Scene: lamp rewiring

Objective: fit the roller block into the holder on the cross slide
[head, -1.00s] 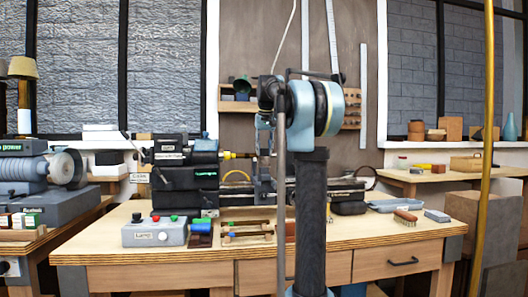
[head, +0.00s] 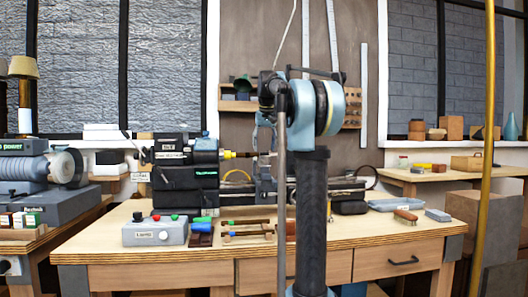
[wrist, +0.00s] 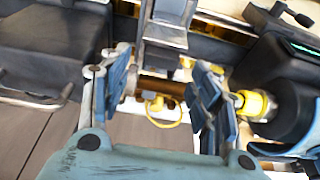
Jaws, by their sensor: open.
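In the wrist view my gripper (wrist: 160,92) is open, its two blue fingers spread apart. A brass-coloured rod (wrist: 160,88) shows across the gap between the fingers; I cannot tell how far behind them it lies. A grey metal bracket (wrist: 166,35), possibly the holder, stands just beyond the fingertips. In the head view the lathe (head: 185,178) stands on the bench, with its cross slide area (head: 264,186) partly hidden by my arm. My gripper is not clearly visible there. I cannot pick out the roller block for certain in either view.
A yellow-tipped chuck (wrist: 255,105) sits close to the right finger. A control box (head: 155,232) and a small wooden rack (head: 248,233) stand at the bench front. A brush (head: 405,216) and a grey tray (head: 395,204) lie to the right. The bench's front right is mostly clear.

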